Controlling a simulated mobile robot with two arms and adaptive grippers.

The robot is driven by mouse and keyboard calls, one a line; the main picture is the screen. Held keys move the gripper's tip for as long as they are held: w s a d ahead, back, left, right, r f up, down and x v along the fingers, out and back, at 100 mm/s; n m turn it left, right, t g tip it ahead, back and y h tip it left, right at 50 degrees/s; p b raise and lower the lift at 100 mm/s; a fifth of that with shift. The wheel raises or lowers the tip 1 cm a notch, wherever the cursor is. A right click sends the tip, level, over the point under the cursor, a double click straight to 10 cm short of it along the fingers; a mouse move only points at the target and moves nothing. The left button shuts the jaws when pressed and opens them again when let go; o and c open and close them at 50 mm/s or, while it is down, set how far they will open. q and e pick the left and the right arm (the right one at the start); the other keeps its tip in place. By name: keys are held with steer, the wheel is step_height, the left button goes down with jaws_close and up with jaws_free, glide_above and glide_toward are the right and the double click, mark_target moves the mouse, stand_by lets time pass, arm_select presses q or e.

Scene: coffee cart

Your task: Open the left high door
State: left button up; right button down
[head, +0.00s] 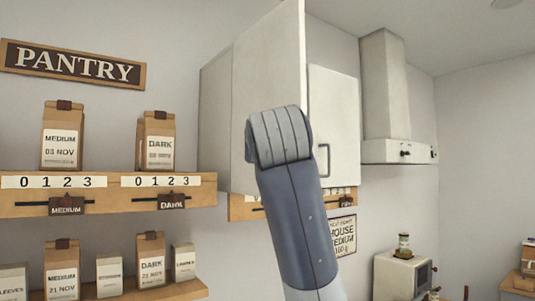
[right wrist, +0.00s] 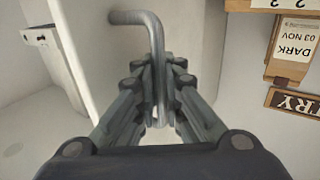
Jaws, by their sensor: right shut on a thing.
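The left high door (head: 268,75) is white and stands swung out from the wall cabinet, its free edge toward me. My right arm covers its lower part in the head view. In the right wrist view the door (right wrist: 92,45) carries a grey bent bar handle (right wrist: 128,17). My right gripper (right wrist: 158,112) is shut on this handle, with the bar running between its fingers. In the head view the gripper and the handle are hidden behind my arm. My left gripper is not in view.
The closed right cabinet door (head: 340,115) has a dark handle. A range hood (head: 385,95) hangs further right. Shelves with coffee bags (head: 62,135) are on the left wall under a PANTRY sign (head: 72,64). A white appliance (head: 400,275) stands below right.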

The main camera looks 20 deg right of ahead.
steer(key=shift+f, duration=0.15)
steer(key=c, duration=1.8)
jaws_free()
steer(key=shift+d, duration=0.1)
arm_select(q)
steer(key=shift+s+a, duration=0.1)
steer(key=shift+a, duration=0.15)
arm_select(e)
steer(key=shift+o, duration=0.5)
steer(key=shift+s+r, duration=0.2)
steer(key=shift+s, duration=0.1)
steer(key=v, duration=1.2)
